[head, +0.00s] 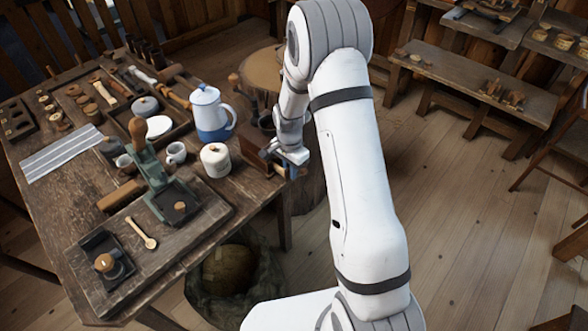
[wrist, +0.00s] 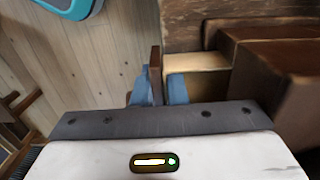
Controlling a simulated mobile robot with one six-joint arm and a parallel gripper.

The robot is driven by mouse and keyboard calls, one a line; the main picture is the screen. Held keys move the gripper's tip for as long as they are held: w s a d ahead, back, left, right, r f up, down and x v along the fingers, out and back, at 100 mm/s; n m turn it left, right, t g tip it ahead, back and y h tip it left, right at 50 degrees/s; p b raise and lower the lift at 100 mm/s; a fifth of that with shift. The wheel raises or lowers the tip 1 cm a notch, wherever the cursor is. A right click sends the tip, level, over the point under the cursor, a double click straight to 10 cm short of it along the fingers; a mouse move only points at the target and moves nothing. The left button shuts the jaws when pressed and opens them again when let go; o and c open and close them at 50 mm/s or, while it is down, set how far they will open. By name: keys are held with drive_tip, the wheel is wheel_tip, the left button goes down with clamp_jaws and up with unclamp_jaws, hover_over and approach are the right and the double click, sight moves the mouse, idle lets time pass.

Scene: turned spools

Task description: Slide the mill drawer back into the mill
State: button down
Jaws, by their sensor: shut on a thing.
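The wooden mill (head: 252,149) stands at the right edge of the table, partly hidden by my arm. In the wrist view the dark brown mill body (wrist: 275,45) fills the right side. The mill drawer (wrist: 195,62) shows there as a light wood interior beside the mill, with a thin dark front panel (wrist: 156,72). It appears partly out of the mill. My gripper (wrist: 160,90) is shut on that front panel, one blue finger on each side, the right one on the drawer's inner side. In the head view my gripper (head: 292,170) is at the table's edge, mostly hidden.
A blue and white pot (head: 208,114), a cream canister (head: 215,160) and a green press-like tool (head: 150,160) stand left of the mill. A round wooden stump (head: 262,70) stands behind it. Open plank floor (head: 470,220) lies to the right.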

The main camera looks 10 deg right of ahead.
drive_tip(key=shift+w+a+r+t, duration=0.35)
drive_tip(key=shift+w+a, duration=0.2)
drive_tip(key=shift+w, duration=0.25)
drive_tip(key=c, duration=1.4)
unclamp_jaws()
drive_tip(key=shift+o, duration=0.2)
drive_tip(key=shift+w+r+p, duration=0.15)
drive_tip(key=shift+r+p, duration=0.5)
drive_tip(key=shift+r, duration=0.15)
drive_tip(key=shift+s+d+r+p, duration=0.2)
drive_tip(key=shift+r+p, duration=0.4)
drive_tip(key=shift+r, duration=0.4)
drive_tip(key=shift+s+d+r+p, duration=0.15)
drive_tip(key=shift+s+r+p, duration=0.3)
drive_tip(key=shift+r, duration=0.5)
drive_tip(key=shift+s+d+r+p, duration=0.15)
drive_tip(key=shift+r+p, duration=0.55)
drive_tip(key=shift+r, duration=0.3)
